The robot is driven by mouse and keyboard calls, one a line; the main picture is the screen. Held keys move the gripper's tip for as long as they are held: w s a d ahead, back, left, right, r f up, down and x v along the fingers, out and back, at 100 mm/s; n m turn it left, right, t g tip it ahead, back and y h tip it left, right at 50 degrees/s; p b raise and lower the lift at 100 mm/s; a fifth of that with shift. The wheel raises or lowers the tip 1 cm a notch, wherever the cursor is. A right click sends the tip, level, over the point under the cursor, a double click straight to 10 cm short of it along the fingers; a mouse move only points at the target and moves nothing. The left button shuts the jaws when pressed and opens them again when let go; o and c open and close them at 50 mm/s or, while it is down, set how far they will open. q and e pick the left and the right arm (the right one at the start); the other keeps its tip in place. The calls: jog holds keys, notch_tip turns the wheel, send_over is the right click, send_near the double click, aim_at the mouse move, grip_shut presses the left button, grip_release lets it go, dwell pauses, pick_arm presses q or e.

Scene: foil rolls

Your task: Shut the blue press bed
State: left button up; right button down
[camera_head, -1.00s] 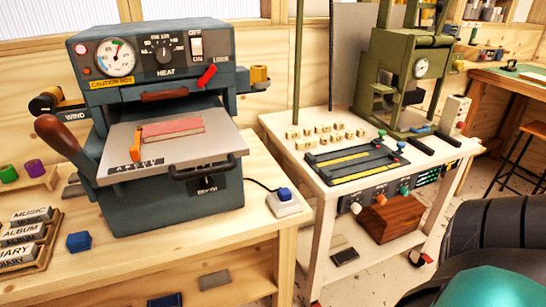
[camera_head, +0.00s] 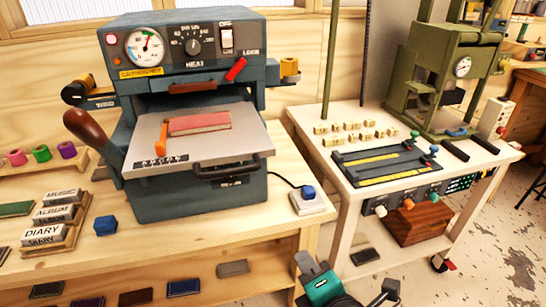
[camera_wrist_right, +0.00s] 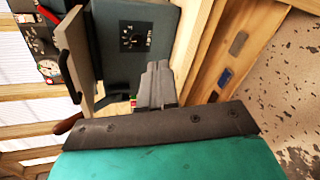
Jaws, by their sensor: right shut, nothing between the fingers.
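The blue-grey press (camera_head: 205,195) stands on the wooden bench. Its bed (camera_head: 235,150), a light grey plate, sticks out at the front, with a red book cover (camera_head: 198,123) and an orange stop (camera_head: 159,138) on it. A dark handle (camera_head: 225,168) runs along its front edge. In the right wrist view the bed (camera_wrist_right: 75,55) shows edge-on at the left. My right gripper (camera_head: 304,262) is low in front of the bench, right of and below the bed, touching nothing. Its shut, empty fingers (camera_wrist_right: 158,70) show in the right wrist view. My left gripper is out of view.
A wooden knob lever (camera_head: 84,127) sticks out at the press's left. A blue button box (camera_head: 310,199) and a blue block (camera_head: 105,225) stand on the bench. A white cart (camera_head: 345,170) stands at the right. Type trays (camera_head: 55,235) lie at the left.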

notch_tip(320, 180, up, 13)
jog(key=a+n+t+p, duration=0.1)
jog(key=a+n+t, duration=0.2)
jog(key=n, duration=1)
send_near(268, 152)
jog(key=shift+n+t, duration=0.3)
jog(key=x, duration=0.6)
jog(key=shift+a+f, duration=0.1)
jog(key=shift+f, duration=0.2)
jog(key=shift+w, duration=0.4)
jog(key=shift+w, duration=0.1)
